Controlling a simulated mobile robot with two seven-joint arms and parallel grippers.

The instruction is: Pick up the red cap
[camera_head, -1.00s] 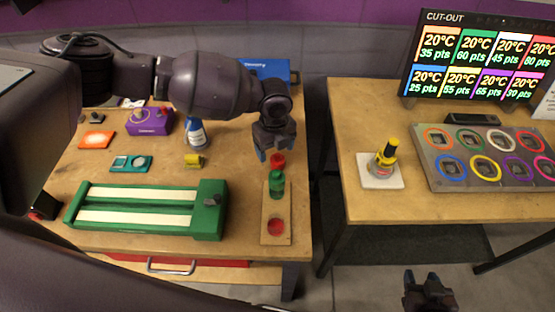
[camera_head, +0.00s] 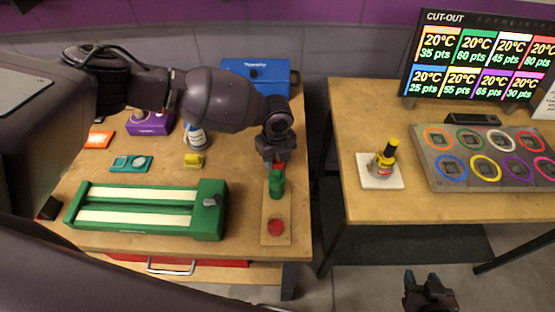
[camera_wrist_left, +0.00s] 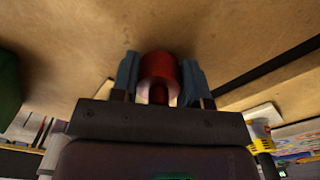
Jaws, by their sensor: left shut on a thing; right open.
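The red cap (camera_wrist_left: 158,75) is between the two blue-tipped fingers of my left gripper (camera_wrist_left: 158,78) in the left wrist view. That gripper is shut on it. In the head view my left gripper (camera_head: 276,163) hides much of the cap (camera_head: 281,165), which shows as a bit of red just behind the green bottle (camera_head: 277,184). Whether the cap touches the table cannot be told. My right gripper (camera_head: 428,283) is open and empty at the bottom right, over the floor.
The bottle stands on a wooden board (camera_head: 268,239) with a red disc (camera_head: 276,227). A green slot track (camera_head: 150,208) lies left of it. A blue box (camera_head: 262,76) stands behind.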

